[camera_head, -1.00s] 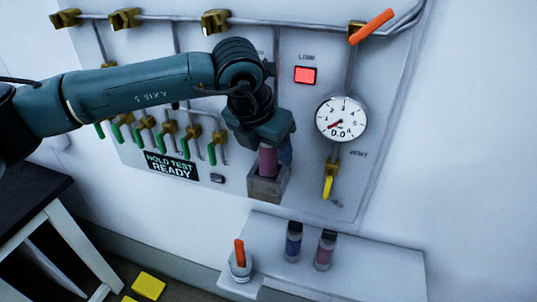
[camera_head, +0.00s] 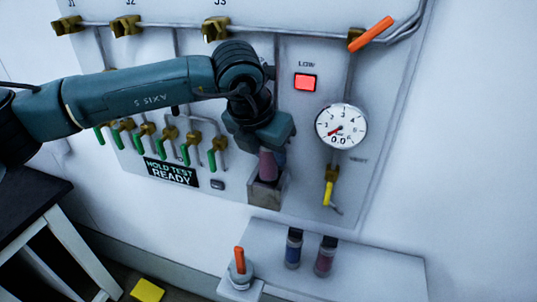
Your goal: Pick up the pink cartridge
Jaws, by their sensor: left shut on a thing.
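A pink cartridge (camera_head: 268,165) stands upright in a small grey holder (camera_head: 266,192) on the wall panel, its lower end hidden inside. My left gripper (camera_head: 267,148) is directly above and shut on the top of this cartridge; the fingers are mostly hidden by the gripper body. A second pink cartridge (camera_head: 325,259), with a dark cap, stands on the shelf at the lower right. My right gripper is not in view.
A blue cartridge (camera_head: 293,250) stands on the white shelf (camera_head: 385,275). An orange-handled valve (camera_head: 240,268) is at the shelf's left end. A gauge (camera_head: 341,126), a lit red LOW button (camera_head: 305,82) and a yellow-handled valve (camera_head: 329,190) are right of my gripper. Green-handled valves (camera_head: 187,150) are left.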

